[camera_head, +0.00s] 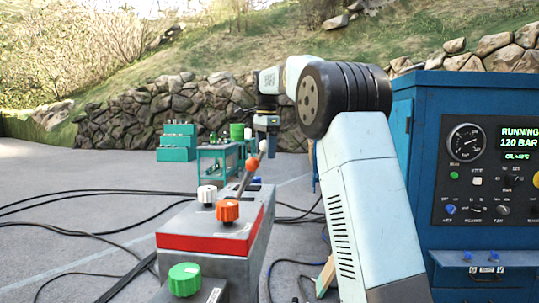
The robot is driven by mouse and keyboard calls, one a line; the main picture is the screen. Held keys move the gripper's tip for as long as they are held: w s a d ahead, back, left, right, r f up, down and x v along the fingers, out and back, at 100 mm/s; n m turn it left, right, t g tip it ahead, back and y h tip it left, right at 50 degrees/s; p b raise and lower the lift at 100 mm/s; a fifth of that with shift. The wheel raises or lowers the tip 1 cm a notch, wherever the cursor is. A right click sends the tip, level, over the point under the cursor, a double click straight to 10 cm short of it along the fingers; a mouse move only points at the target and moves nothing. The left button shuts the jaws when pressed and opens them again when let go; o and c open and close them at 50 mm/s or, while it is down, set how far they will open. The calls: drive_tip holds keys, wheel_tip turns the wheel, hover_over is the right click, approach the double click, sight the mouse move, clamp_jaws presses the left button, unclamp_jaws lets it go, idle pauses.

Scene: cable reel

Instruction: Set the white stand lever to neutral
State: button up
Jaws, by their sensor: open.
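A grey stand with a red band (205,243) is in the lower middle of the head view. A lever with an orange ball (252,164) rises from it, leaning right. Just behind it shows a small white ball (263,146), which looks like the white lever's knob; its shaft is mostly hidden by the orange lever. My gripper (268,148) points down at the white ball and is open. It overlaps the ball in the picture; I cannot tell whether they touch.
The stand also carries a white knob (207,194), an orange knob (228,211) and a green knob (184,280). A blue cabinet (425,215) with a gauge and display stands at right. Black cables (95,192) lie on the ground at left. A teal table (218,160) stands behind.

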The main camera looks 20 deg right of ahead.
drive_tip(key=shift+f, duration=0.95)
clamp_jaws()
